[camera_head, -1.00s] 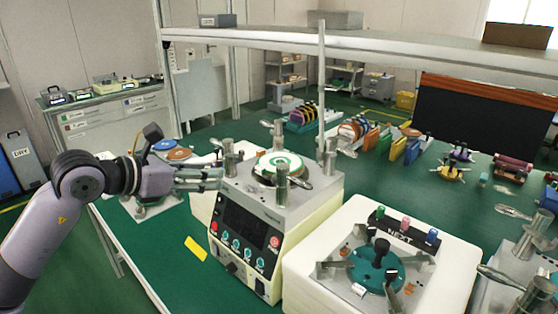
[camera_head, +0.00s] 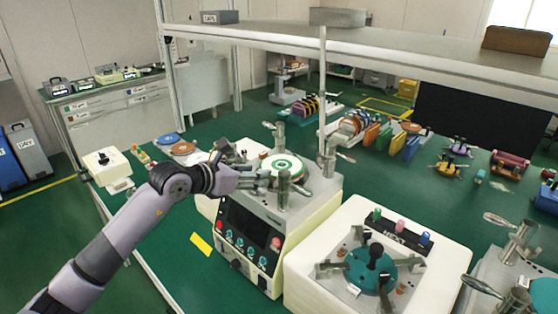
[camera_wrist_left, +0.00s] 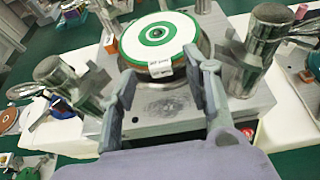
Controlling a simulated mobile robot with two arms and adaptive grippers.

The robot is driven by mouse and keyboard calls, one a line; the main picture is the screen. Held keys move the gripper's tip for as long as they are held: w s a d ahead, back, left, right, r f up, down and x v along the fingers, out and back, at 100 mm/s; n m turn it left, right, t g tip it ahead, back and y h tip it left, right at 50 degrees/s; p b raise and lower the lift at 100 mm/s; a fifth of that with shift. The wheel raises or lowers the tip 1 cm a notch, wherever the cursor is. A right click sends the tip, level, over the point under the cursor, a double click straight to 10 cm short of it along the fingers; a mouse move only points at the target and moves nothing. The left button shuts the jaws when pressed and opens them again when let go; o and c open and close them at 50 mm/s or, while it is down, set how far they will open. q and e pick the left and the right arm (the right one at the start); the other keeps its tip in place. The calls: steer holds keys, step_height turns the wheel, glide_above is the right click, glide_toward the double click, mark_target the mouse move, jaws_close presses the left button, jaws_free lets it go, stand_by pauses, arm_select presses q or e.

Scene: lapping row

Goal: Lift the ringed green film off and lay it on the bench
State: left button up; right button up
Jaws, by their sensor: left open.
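The ringed green film is a white disc with green rings (camera_head: 282,166), lying on the round plate on top of the cream machine (camera_head: 262,240). In the left wrist view the film (camera_wrist_left: 180,32) lies flat, with a small white label tab at its near edge (camera_wrist_left: 160,69). My left gripper (camera_head: 262,176) is at the machine's left side, beside the film. In the left wrist view its fingers (camera_wrist_left: 162,88) are open and empty, on either side of the tab. I cannot tell whether they touch the film. My right gripper is not in view.
Upright metal clamp posts (camera_head: 283,188) stand around the plate, close to my left gripper. A white block with a teal fixture (camera_head: 372,270) stands at the right. A shelf (camera_head: 400,48) spans above the bench.

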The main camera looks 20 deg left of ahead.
arm_select(q)
steer(key=shift+x, duration=0.8)
steer(key=shift+s, duration=0.1)
steer(key=shift+c, duration=0.4)
jaws_close()
step_height(320, 180, up, 20)
steer(key=b, duration=0.2)
steer(key=shift+f, duration=0.1)
